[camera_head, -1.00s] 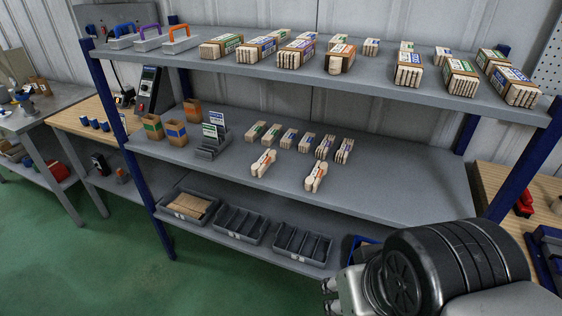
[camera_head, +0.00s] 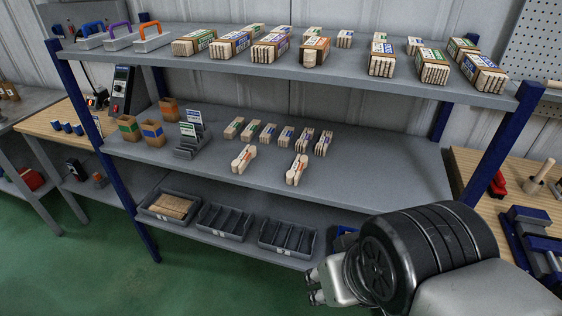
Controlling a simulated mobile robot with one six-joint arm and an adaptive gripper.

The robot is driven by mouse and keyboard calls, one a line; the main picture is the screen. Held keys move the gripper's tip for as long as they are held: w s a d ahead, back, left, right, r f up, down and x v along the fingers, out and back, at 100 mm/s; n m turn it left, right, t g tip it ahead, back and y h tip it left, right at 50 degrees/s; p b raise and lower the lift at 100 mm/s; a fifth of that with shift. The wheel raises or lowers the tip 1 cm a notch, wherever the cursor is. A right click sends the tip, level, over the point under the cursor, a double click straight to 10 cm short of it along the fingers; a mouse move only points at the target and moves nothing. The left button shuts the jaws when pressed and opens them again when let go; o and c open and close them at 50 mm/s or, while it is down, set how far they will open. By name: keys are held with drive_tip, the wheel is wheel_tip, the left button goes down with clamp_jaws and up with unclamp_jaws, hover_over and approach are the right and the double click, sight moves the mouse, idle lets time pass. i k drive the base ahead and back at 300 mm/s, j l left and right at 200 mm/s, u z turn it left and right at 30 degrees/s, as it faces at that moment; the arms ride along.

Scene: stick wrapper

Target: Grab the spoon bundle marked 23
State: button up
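Two spoon-shaped wooden bundles with orange-red bands lie at the front of the middle shelf, a left one (camera_head: 243,158) and a right one (camera_head: 297,169). Their markings are too small to read, so I cannot tell which is 23. Several narrow stick bundles (camera_head: 269,133) with green, blue and purple bands lie in a row behind them. My gripper (camera_head: 314,287) is low in front of the shelf, below and apart from the spoon bundles. Only part of it shows, and its fingers are too unclear to judge.
Card boxes (camera_head: 152,132) and a card holder (camera_head: 190,146) stand left on the middle shelf. Dark bins (camera_head: 224,221) stand on the bottom shelf. The middle shelf's right part (camera_head: 390,175) is clear.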

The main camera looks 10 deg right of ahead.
sight(239, 164)
drive_tip(key=i+l+u, duration=0.1)
drive_tip(key=i, duration=0.35)
drive_tip(key=i+l+u, duration=0.1)
drive_tip(key=i+l, duration=0.2)
drive_tip(key=i, duration=0.15)
drive_tip(key=i+l, duration=0.2)
drive_tip(key=i, duration=0.25)
drive_tip(key=u, duration=0.05)
